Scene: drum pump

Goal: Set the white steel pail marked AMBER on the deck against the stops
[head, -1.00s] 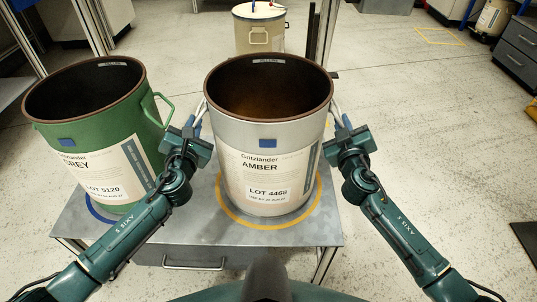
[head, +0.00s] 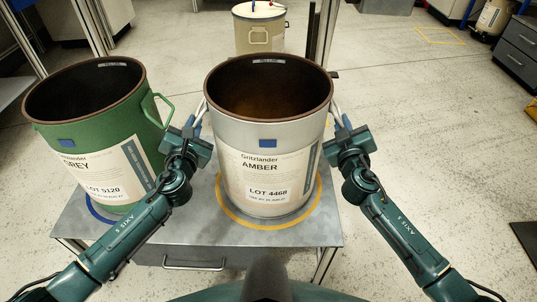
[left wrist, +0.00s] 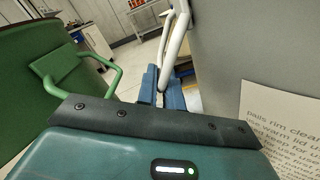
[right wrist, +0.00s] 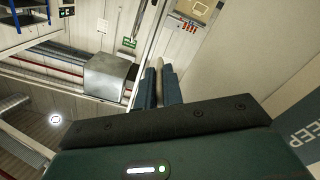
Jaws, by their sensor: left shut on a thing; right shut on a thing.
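The white steel pail marked AMBER (head: 240,180) is upright and open at the top, over a yellow ring (head: 240,222) on the grey table (head: 200,240). I cannot tell whether its base touches the table. My left gripper (head: 197,130) is shut on the pail's left white handle, which shows in the left wrist view (left wrist: 175,45). My right gripper (head: 343,130) is shut on the handle on its right side; the fingers (right wrist: 158,88) show in the right wrist view. The deck and the stops are not recognisable in these views.
A green pail marked GREY (head: 90,150) stands close on the left over a blue ring, its handle near my left gripper. A cream drum (head: 258,32) stands behind the table. Drawers (head: 515,55) are at the far right.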

